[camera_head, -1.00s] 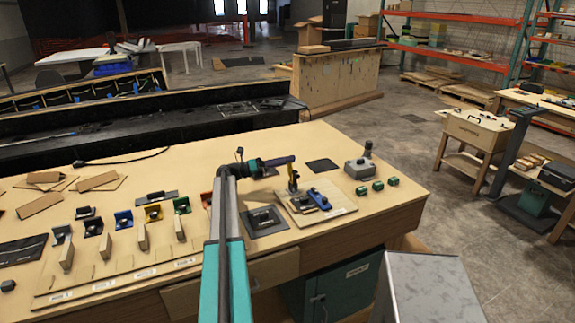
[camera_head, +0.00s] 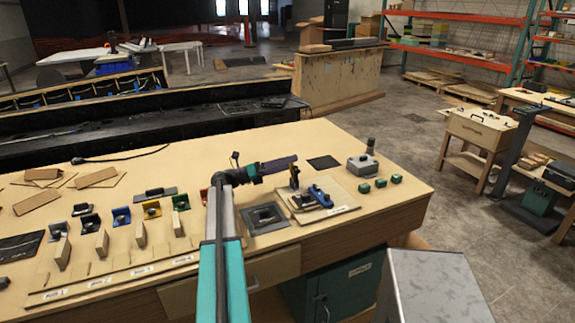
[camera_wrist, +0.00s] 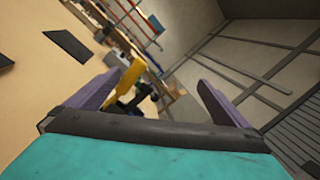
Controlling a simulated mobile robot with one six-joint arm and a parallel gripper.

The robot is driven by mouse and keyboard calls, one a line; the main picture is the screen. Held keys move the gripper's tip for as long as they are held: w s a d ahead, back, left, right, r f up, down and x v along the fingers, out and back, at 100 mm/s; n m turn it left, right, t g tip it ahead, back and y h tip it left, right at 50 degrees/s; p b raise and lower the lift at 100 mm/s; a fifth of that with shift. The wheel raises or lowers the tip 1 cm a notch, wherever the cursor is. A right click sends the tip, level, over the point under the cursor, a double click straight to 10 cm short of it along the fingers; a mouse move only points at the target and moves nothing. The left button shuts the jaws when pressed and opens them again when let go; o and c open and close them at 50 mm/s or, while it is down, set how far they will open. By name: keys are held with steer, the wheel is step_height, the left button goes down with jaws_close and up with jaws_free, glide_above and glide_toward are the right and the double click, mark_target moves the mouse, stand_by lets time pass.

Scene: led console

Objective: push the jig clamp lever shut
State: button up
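The jig is a light wooden board (camera_head: 345,203) on the bench, with a blue part (camera_head: 320,196) on it. The clamp's yellow and dark lever (camera_head: 294,181) stands up at the board's left rear. My gripper (camera_head: 291,161) is just above and behind the lever in the head view, with its purple fingers pointing right. In the wrist view my gripper (camera_wrist: 156,92) has its two fingers wide apart, with nothing held. The yellow lever (camera_wrist: 127,78) shows between them, nearer the left finger. I cannot tell whether it touches a finger.
A dark square plate (camera_head: 264,218) lies left of the jig. A grey box with a knob (camera_head: 363,166) and small green blocks (camera_head: 380,183) are to its right. Coloured brackets and wooden blocks (camera_head: 102,241) line the bench's left. A black mat (camera_head: 323,162) lies behind the jig.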

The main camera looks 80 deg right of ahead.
steer(key=s+a+m+y, duration=0.1)
steer(key=a+y, duration=0.1)
steer(key=a, duration=0.4)
steer(key=shift+s+a+g+b, duration=0.2)
steer(key=shift+s+g+b, duration=0.05)
steer(key=shift+g+b, duration=0.15)
steer(key=shift+a+r+m, duration=0.15)
steer(key=shift+a+r, duration=0.2)
steer(key=shift+a, duration=0.25)
steer(key=shift+a+r+m, duration=0.15)
steer(key=shift+a+r, duration=0.15)
steer(key=shift+a, duration=0.3)
steer(key=c, duration=1.5)
steer(key=shift+d+r, duration=0.1)
